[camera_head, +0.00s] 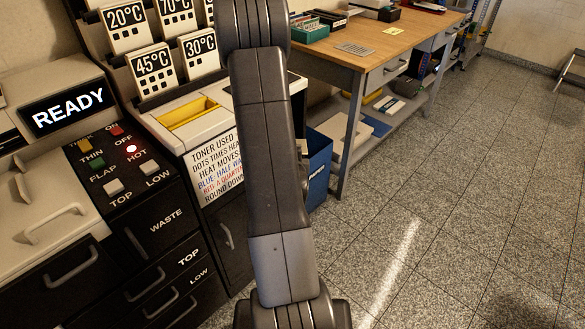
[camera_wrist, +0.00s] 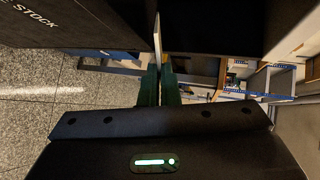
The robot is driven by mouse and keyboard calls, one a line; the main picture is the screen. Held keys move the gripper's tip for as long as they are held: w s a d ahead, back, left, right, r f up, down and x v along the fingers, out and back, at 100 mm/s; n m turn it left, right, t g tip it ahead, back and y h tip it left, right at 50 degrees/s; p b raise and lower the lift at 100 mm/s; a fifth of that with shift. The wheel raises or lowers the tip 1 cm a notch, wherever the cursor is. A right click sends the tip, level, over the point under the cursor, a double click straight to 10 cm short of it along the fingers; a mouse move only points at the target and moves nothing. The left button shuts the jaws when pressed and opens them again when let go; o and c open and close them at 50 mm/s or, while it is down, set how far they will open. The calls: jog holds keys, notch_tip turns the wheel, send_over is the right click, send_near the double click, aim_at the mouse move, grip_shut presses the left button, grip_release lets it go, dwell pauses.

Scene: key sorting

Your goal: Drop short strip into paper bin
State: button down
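The paper bin (camera_head: 319,168) is a blue bin with white lettering on the floor, between the grey machine and the wooden desk; my arm hides part of it in the head view. My gripper (camera_wrist: 159,70) shows in the wrist view with two green fingers close together. A thin pale strip (camera_wrist: 157,38) stands edge-on between the fingertips, and the fingers look shut on it. Its full length cannot be told. My gripper is not visible in the head view, so its distance from the bin cannot be told.
The machine with black drawers (camera_head: 165,225) fills the left. The wooden desk (camera_head: 375,45) with a low shelf stands behind the bin. Dark panels flank the strip in the wrist view, one lettered "STOCK" (camera_wrist: 62,20). The tiled floor (camera_head: 470,200) at right is clear.

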notch_tip(320, 180, up, 7)
jog(key=s+p, duration=0.2)
jog(key=p, duration=1.6)
jog(key=shift+s, duration=0.25)
